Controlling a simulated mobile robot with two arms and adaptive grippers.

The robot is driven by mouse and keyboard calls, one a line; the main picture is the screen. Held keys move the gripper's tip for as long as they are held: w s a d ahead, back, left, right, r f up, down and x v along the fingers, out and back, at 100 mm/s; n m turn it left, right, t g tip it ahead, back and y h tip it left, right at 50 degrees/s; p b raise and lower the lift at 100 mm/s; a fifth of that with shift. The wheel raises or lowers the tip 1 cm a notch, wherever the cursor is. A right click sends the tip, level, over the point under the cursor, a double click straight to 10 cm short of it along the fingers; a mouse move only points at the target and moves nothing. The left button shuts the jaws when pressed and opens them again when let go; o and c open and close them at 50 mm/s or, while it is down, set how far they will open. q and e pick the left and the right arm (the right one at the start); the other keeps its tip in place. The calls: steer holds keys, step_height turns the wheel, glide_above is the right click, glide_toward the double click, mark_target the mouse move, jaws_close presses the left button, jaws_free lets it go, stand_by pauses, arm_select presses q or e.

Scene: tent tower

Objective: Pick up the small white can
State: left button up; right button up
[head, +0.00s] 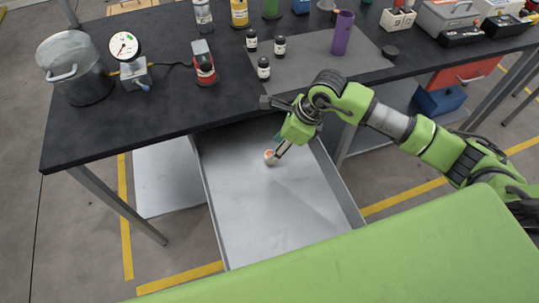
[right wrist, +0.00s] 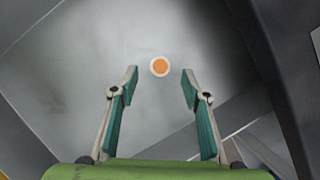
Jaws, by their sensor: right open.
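The small white can (head: 270,157) stands in the open grey drawer (head: 250,215) under the black table, toward the drawer's back. Its round top has an orange centre and a white rim. The can also shows in the right wrist view (right wrist: 159,67), just beyond the fingertips and between their lines. My right gripper (head: 279,150) reaches down into the drawer close beside the can. In the right wrist view the right gripper (right wrist: 160,78) is open, with nothing between its fingers. My left gripper is not in view.
The drawer is otherwise empty. Its side wall (right wrist: 262,70) runs close to the right gripper. The black table (head: 140,125) overhangs the drawer's back. On it stand a metal pot (head: 75,68), a dial gauge (head: 124,46), several small dark bottles (head: 263,68) and a purple cylinder (head: 342,33).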

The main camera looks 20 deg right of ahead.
steer(key=shift+f, duration=0.25)
steer(key=p+x, duration=0.1)
steer(key=x, duration=0.3)
steer(key=shift+w+a+f, duration=0.1)
steer(key=shift+a+f, duration=0.05)
steer(key=shift+w+a+f+p, duration=0.1)
steer(key=shift+f+p, duration=0.2)
steer(key=shift+c, duration=0.9)
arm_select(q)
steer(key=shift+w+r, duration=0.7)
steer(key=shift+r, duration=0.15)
arm_select(e)
steer(key=c, duration=0.8)
